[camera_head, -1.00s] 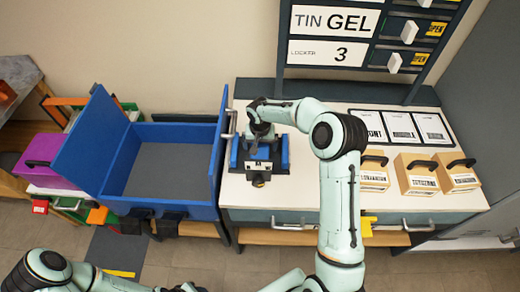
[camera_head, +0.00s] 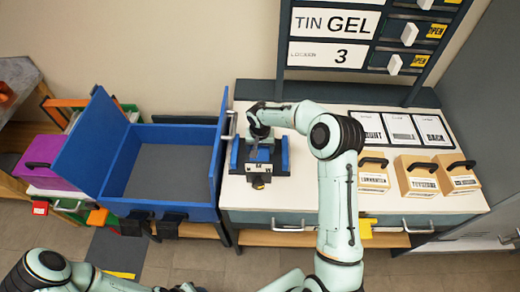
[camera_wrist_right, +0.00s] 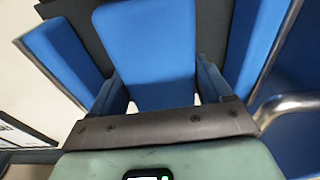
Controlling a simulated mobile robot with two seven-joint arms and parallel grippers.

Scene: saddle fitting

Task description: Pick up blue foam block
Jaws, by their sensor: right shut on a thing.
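The blue foam block (camera_wrist_right: 147,50) fills the middle of the right wrist view, between my right gripper's two fingers (camera_wrist_right: 160,88). In the head view the right gripper (camera_head: 260,146) points down at the block (camera_head: 263,156), shut on it. The block sits between the blue side pieces of a dark holder (camera_head: 284,166) on the white worktop; I cannot tell whether it is clear of the holder. Its underside is hidden. Only links of my left arm show at the lower left; its gripper is not in view.
A blue open bin (camera_head: 150,205) with a raised lid stands left of the worktop (camera_head: 322,196). Several cardboard boxes with black handles, one in the middle (camera_head: 418,180), stand at the right. White label cards (camera_head: 401,128) lie behind them. A drawer rack (camera_head: 370,30) rises behind.

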